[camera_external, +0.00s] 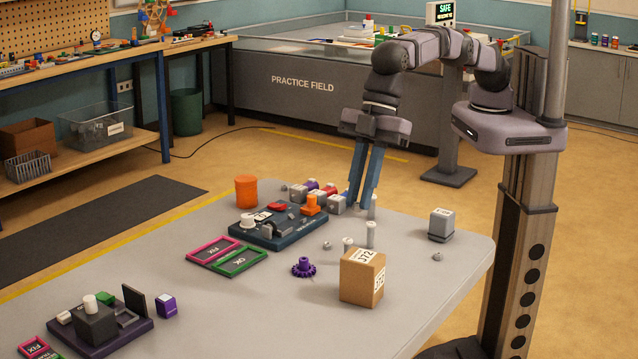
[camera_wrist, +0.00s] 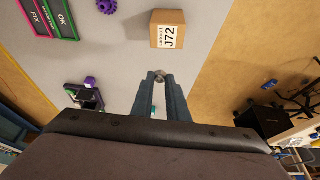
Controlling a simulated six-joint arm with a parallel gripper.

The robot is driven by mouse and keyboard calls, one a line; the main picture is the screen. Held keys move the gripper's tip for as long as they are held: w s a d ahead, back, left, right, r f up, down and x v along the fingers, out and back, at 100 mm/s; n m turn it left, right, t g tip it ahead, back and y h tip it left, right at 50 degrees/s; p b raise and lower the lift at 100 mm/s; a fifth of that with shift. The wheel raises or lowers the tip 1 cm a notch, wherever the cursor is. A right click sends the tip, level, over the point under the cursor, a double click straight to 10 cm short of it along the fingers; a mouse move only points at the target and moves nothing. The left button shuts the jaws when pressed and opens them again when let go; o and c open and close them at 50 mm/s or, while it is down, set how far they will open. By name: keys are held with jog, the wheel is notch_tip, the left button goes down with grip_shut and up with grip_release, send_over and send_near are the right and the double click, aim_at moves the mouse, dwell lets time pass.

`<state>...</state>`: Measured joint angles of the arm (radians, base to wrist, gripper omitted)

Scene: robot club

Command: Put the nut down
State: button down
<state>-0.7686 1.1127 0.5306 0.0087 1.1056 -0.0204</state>
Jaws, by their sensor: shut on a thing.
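My gripper (camera_external: 358,204) is above the far part of the grey table, fingers pointing down. In the wrist view my gripper (camera_wrist: 159,78) is closed around a small grey round nut (camera_wrist: 159,76) at the fingertips. A similar small grey piece (camera_external: 437,257) lies on the table to the right. Grey upright posts (camera_external: 371,236) stand just in front of the gripper. I cannot tell the exact height of the fingertips above the table.
A cardboard box (camera_external: 362,277) and a purple gear (camera_external: 303,267) stand nearer the camera. A dark blue tray (camera_external: 270,236) with parts, and pink and green frames (camera_external: 238,262), lie to the left. A grey block (camera_external: 441,224) stands to the right. The table (camera_external: 250,315) is bare front centre.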

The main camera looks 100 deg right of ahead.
jog(key=p, duration=0.3)
send_near(355, 259)
jog(key=shift+x, duration=2.5)
jog(key=shift+w+a+f, duration=0.15)
jog(key=shift+w+f, duration=0.05)
jog(key=shift+f, duration=0.1)
jog(key=shift+f+b, duration=0.1)
jog(key=shift+b, duration=0.2)
jog(key=shift+f, duration=0.15)
jog(key=c, duration=1.7)
grip_release()
jog(key=shift+r, duration=0.65)
jog(key=b+v, duration=0.3)
jog(key=v, duration=0.8)
jog(key=shift+s, duration=0.1)
